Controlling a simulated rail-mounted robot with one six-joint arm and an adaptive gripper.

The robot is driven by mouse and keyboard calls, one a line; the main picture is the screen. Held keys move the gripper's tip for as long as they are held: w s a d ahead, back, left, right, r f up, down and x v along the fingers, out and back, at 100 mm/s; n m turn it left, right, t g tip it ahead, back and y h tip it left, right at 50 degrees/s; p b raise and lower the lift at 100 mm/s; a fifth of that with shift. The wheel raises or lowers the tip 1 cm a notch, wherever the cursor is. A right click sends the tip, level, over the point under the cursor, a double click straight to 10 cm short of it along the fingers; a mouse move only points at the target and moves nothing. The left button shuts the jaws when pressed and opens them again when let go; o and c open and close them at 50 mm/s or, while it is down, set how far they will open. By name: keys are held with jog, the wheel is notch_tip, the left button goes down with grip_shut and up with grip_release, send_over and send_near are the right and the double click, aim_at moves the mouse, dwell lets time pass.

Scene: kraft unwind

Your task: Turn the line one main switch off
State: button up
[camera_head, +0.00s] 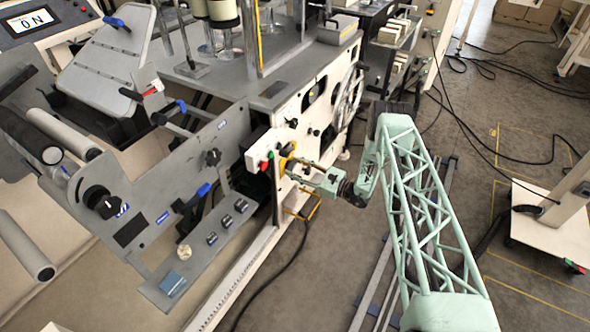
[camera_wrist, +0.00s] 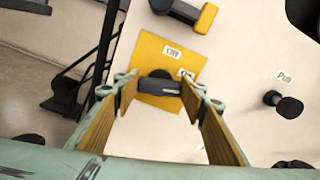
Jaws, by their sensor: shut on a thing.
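The main switch is a dark handle (camera_wrist: 160,87) on a yellow plate (camera_wrist: 150,52), which is fixed to the machine's pale side panel. The plate carries an OFF label (camera_wrist: 173,53) and a second label (camera_wrist: 186,75) that is partly hidden by my right finger. The handle lies crosswise in the wrist view. My gripper (camera_wrist: 160,90) is shut on it, one tan-padded finger at each end. In the head view my gripper (camera_head: 292,170) reaches the panel from the right, and the yellow plate (camera_head: 284,163) shows only in part behind it.
Red and green buttons (camera_head: 266,160) sit left of the plate. A black knob labelled Pull (camera_wrist: 285,104) and a yellow-ended black part (camera_wrist: 185,14) are nearby on the panel. A screen (camera_head: 28,21) at upper left reads ON, upside down.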

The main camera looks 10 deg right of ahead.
jog(key=n+b, duration=0.1)
jog(key=n, duration=0.2)
jog(key=shift+s+f+n, duration=0.1)
jog(key=shift+n, duration=0.2)
jog(key=n+b, duration=0.2)
jog(key=n, duration=0.2)
jog(key=shift+a, duration=0.1)
jog(key=n+b, duration=0.1)
jog(key=n, duration=0.3)
jog(key=shift+f, duration=0.15)
jog(key=shift+n+b, duration=0.4)
jog(key=shift+n, duration=1.3)
jog(key=o, duration=0.9)
jog(key=shift+c, duration=0.2)
jog(key=shift+s, duration=0.1)
jog(key=v, duration=1.2)
